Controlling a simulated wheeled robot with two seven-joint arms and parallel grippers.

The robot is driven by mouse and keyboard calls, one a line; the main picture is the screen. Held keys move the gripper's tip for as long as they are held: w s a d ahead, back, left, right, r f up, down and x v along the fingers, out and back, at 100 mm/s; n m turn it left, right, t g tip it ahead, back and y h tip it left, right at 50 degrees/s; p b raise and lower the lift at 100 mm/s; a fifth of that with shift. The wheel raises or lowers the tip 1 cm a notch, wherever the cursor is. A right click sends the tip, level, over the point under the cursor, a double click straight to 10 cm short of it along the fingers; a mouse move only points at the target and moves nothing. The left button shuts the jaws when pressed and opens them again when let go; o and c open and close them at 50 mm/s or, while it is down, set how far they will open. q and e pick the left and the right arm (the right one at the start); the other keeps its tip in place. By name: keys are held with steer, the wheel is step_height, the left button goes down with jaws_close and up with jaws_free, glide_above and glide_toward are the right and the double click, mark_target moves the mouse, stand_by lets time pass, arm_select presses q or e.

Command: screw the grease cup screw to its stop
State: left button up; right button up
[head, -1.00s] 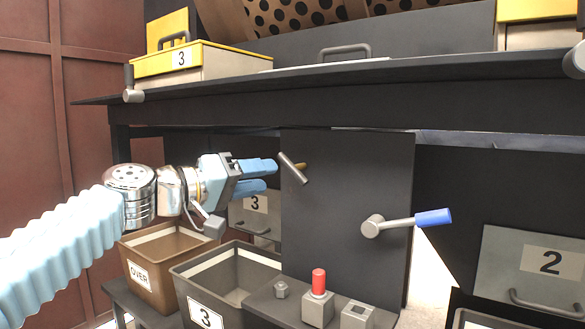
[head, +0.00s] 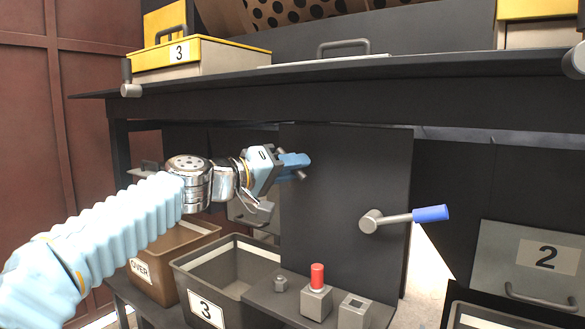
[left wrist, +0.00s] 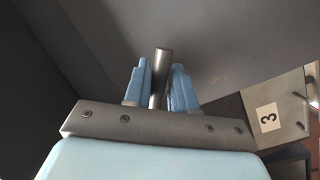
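The grease cup screw shows as a grey cross bar (head: 303,177) on the dark upright panel (head: 345,205). My left gripper (head: 294,166) is at the bar, and its blue fingers hide most of it and its brass-coloured shank. In the left wrist view the bar (left wrist: 160,75) stands between the two fingers of the left gripper (left wrist: 161,85). The gaps beside it are very narrow; I cannot tell whether both fingers press on it. My right gripper is not in view.
A lever with a blue grip (head: 430,213) sticks out right of the screw. Below are a shelf with a red-topped block (head: 317,276), a grey socket block (head: 354,311), a grey bin marked 3 (head: 205,309) and a brown bin (head: 150,272). A dark ledge (head: 350,72) runs above.

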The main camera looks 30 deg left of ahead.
arm_select(q)
steer(key=shift+f, duration=0.1)
jaws_close()
steer(key=m+b, duration=0.1)
steer(key=m, duration=0.2)
steer(key=shift+a+f+g+y, duration=0.1)
steer(key=shift+a+g+y, duration=0.05)
steer(key=shift+g+y, duration=0.25)
steer(key=m, duration=0.3)
steer(key=shift+a+g+y, duration=0.1)
steer(key=shift+g+y, duration=0.2)
steer(key=shift+y, duration=0.1)
steer(key=shift+a+m+y, duration=0.15)
steer(key=shift+m+y, duration=0.35)
steer(key=shift+m, duration=0.7)
